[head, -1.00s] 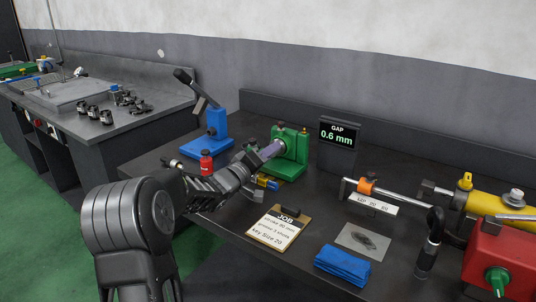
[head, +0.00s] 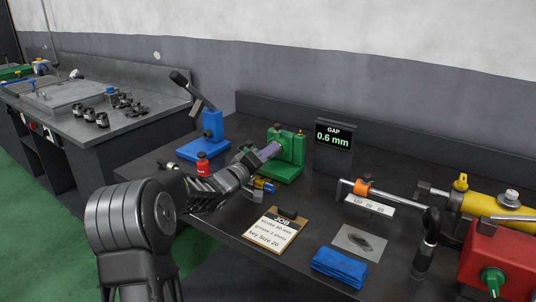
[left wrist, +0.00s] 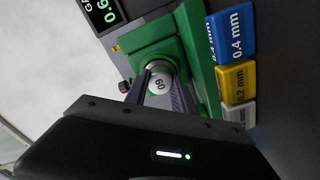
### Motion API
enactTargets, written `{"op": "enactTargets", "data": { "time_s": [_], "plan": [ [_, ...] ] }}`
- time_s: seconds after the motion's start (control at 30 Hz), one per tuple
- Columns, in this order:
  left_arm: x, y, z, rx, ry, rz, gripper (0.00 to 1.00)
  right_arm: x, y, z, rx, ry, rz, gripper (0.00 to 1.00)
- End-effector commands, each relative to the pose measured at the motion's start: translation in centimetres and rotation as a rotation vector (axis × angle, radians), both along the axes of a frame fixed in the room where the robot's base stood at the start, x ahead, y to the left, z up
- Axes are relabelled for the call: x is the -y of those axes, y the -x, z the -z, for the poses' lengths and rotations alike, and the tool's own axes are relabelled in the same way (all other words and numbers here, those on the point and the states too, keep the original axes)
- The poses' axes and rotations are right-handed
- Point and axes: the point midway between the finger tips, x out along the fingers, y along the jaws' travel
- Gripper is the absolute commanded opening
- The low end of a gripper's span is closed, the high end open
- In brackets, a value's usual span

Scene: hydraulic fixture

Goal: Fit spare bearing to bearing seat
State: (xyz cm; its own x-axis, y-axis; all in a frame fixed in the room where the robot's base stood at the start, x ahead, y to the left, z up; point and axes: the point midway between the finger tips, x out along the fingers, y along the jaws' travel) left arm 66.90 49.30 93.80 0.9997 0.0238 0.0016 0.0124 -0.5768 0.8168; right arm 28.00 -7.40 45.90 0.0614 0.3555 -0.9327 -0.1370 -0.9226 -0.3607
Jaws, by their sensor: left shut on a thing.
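The green bearing seat fixture (head: 290,149) stands on the dark bench left of the gap display. My left gripper (head: 272,149) reaches its left face with its fingertips. In the left wrist view, the left gripper (left wrist: 160,92) is shut on a round silver piece marked "60" (left wrist: 158,86), apparently the spare bearing. The piece lies against the front of the green fixture (left wrist: 160,57). The fingers hide its sides, and I cannot tell how far it sits in the seat. My right gripper is not in view.
Blue (left wrist: 233,36), yellow (left wrist: 236,80) and white gauge blocks lie beside the fixture. The gap display (head: 333,145) reads 0.6 mm. A red bottle (head: 203,164), blue press (head: 208,140), job clipboard (head: 275,231) and blue cloth (head: 339,267) stand or lie around on the bench.

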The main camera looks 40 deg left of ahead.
Motion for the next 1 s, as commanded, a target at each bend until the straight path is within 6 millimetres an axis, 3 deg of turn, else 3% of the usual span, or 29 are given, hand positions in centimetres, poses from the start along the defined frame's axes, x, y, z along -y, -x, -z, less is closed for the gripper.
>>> {"op": "enactTargets", "data": {
  "time_s": [0.27, 0.3, 0.57, 0.87, 1.0],
  "plan": [
    [0.0, -0.2, -0.1, 0.001, 0.000, 0.001, 0.00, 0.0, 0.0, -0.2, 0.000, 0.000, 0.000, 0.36],
    [0.0, -0.2, 0.0, 0.001, 0.000, 0.001, 0.34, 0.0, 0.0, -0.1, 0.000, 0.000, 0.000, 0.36],
    [0.0, -0.2, 0.0, 0.000, 0.000, 0.000, 0.55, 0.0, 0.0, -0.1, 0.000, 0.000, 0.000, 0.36],
    [0.0, 0.0, 0.0, -0.001, 0.000, -0.001, 0.56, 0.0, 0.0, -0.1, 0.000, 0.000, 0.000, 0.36],
    [-0.1, 1.0, 0.0, -0.001, 0.001, -0.002, 0.56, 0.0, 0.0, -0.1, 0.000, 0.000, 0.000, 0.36]
  ]
}}
